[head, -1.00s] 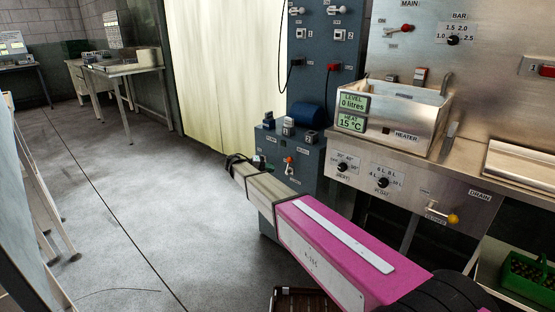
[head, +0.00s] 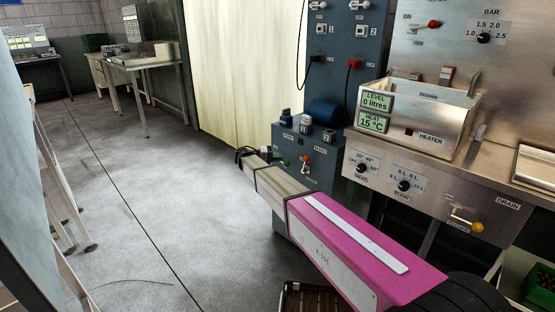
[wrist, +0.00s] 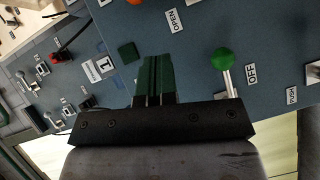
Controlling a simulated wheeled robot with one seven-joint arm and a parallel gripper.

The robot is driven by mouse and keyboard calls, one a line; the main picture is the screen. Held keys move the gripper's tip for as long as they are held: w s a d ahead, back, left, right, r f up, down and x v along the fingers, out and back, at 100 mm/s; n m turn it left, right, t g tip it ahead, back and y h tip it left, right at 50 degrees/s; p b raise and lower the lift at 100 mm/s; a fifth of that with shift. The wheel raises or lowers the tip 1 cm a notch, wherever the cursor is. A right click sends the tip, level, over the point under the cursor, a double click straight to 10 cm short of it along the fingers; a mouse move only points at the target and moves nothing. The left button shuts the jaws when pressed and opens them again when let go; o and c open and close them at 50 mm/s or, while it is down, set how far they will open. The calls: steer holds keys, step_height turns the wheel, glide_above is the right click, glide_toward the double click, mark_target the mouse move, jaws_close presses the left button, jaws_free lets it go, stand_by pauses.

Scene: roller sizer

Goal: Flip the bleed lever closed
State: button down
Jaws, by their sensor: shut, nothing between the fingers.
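My gripper (wrist: 153,62) is shut and empty, its two dark green fingers together over the blue-grey panel in the wrist view. A lever with a green ball (wrist: 222,58) stands to its right, apart from the fingers, by an OFF label. Part of an orange ball (wrist: 135,2) shows at the top edge, near an OPEN label (wrist: 173,20). I cannot read which lever is the bleed one. In the head view my gripper (head: 242,153) is at the left of the blue-grey box, where a red-tipped lever (head: 306,159) shows.
The blue-grey cabinet (head: 345,75) carries switches and plugs on cables. To its right are a steel heater basin (head: 432,133), a knob panel (head: 375,185) and a yellow-ended handle (head: 477,227). The grey floor (head: 150,200) at left is open.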

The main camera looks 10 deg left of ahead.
mark_target(305, 164)
steer(key=d+f, duration=0.1)
steer(key=d, duration=0.8)
steer(key=shift+w+d+f, duration=0.15)
steer(key=shift+d+f, duration=0.1)
steer(key=shift+f, duration=0.1)
